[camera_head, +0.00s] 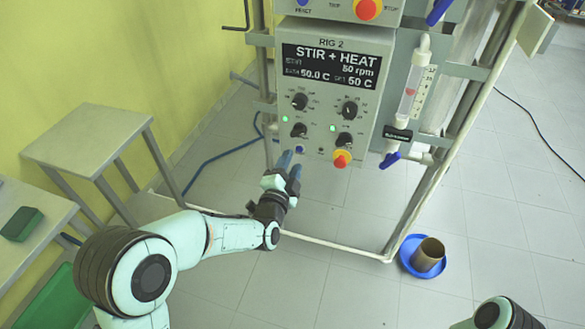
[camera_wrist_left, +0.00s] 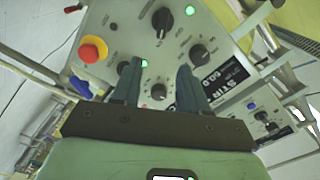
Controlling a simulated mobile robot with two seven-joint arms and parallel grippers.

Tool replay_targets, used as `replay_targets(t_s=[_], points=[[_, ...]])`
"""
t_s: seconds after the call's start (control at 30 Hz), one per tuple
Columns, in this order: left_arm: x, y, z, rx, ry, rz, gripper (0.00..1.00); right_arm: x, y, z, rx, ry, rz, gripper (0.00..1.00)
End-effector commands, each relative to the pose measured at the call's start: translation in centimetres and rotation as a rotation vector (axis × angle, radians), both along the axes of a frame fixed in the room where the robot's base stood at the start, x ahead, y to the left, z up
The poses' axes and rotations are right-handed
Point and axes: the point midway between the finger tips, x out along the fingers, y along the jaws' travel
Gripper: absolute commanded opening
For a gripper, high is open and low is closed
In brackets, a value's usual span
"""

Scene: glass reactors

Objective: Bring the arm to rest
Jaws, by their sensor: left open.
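My left arm reaches in from the left in the head view. Its gripper (camera_head: 291,163) is in front of and just below the lower edge of the stir and heat control box (camera_head: 335,60). The left wrist view shows the two dark fingers (camera_wrist_left: 156,85) apart with nothing held between them, and a knob (camera_wrist_left: 159,91) of the panel behind the gap. I cannot tell if the fingertips touch the panel. Part of my right arm (camera_head: 497,314) shows at the bottom right of the head view; its gripper is out of view.
The panel has several knobs, green lights and a red button on yellow (camera_head: 342,159). A flowmeter (camera_head: 410,92) and metal frame stand to its right. A blue dish (camera_head: 408,262) with a brown cup (camera_head: 428,254) is on the floor. Side tables (camera_head: 85,140) stand left.

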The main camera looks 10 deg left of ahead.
Motion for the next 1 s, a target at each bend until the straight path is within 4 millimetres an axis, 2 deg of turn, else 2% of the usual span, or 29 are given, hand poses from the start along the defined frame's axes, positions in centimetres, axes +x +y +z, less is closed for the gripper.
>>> replay_targets(t_s=[0.77,0.87,0.97,1.0], points=[[0.2,0.3,-0.3,-0.003,0.008,-0.001,0.44,0.1,0.0,-0.1,-0.001,-0.002,-0.001,0.69],[-0.1,0.3,-2.6,-0.035,0.061,-0.003,0.44,0.1,0.0,-0.1,-0.001,-0.002,-0.001,0.69],[-1.1,0.5,-7.6,-0.118,0.186,0.000,0.44,0.1,0.0,-0.1,-0.001,-0.002,-0.001,0.69],[-1.9,0.6,-10.3,-0.165,0.255,0.006,0.44,0.1,0.0,-0.1,-0.001,-0.002,-0.001,0.69]])
